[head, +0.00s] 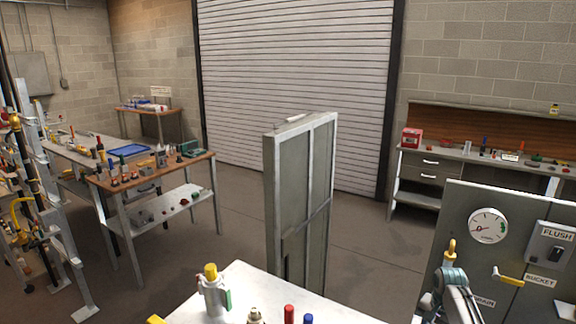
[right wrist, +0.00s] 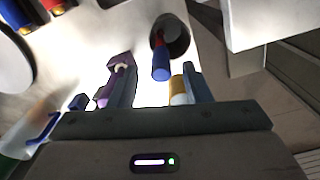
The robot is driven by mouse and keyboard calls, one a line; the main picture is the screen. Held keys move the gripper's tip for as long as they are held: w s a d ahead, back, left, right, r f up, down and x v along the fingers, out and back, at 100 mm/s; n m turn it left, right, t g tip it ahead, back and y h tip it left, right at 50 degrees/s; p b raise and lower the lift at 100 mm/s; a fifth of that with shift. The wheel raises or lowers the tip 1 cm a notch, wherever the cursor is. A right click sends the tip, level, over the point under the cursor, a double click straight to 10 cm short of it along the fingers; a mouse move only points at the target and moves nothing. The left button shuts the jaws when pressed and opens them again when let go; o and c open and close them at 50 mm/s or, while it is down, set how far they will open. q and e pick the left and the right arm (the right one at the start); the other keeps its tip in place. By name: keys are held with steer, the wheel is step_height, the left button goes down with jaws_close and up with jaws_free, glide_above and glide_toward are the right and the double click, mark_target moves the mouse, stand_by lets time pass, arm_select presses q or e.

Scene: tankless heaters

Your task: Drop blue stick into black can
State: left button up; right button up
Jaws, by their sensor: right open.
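In the right wrist view, a dark round can (right wrist: 180,38) stands on the white tabletop, seen from above. A red stick (right wrist: 157,38) shows at its opening. A blue stick (right wrist: 161,66) overlaps the can's near rim; I cannot tell whether it is inside or in front. My right gripper (right wrist: 158,88) is open, its fingers to either side of the blue stick's near end, with no visible grip. In the head view, a red stick top (head: 289,314) and a blue stick top (head: 308,318) show at the bottom edge; the can is not visible there. My left gripper is not in view.
A white can-like item with a yellow top (head: 212,290) stands on the white table (head: 250,280). A grey panel (head: 460,215) with a gauge stands at right. A tall grey cabinet (head: 300,200) is behind the table. Purple and yellow items show near my right fingers.

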step_height(320, 180, up, 10)
steer(key=b, duration=0.3)
steer(key=s+a+f+n+t+h, duration=0.1)
steer(key=s+a+f+n, duration=0.2)
steer(key=s+a+f, duration=0.5)
steer(key=s+a+f+n+t, duration=0.1)
steer(key=s+a+f+n, duration=0.15)
steer(key=s+f, duration=0.75)
steer(key=s+a+r+n+t, duration=0.1)
steer(key=s+a+r+n, duration=0.15)
steer(key=s, duration=0.55)
steer(key=s+a+r+n, duration=0.1)
steer(key=s+r, duration=0.2)
steer(key=s, duration=0.5)
steer(key=s+a+r+n+t, duration=0.1)
steer(key=s+a+r, duration=0.15)
steer(key=s, duration=0.65)
steer(key=d+f+g+b, duration=0.1)
steer(key=d+f+b, duration=0.1)
steer(key=f, duration=1.6)
steer(key=d+f+g+b, duration=0.1)
steer(key=d+f+b, duration=0.15)
steer(key=f, duration=1.55)
steer(key=s+f+b, duration=0.3)
steer(key=s+f, duration=1.5)
steer(key=f, duration=0.2)
steer(key=shift+d+f+g, duration=0.3)
steer(key=shift+f+g, duration=0.1)
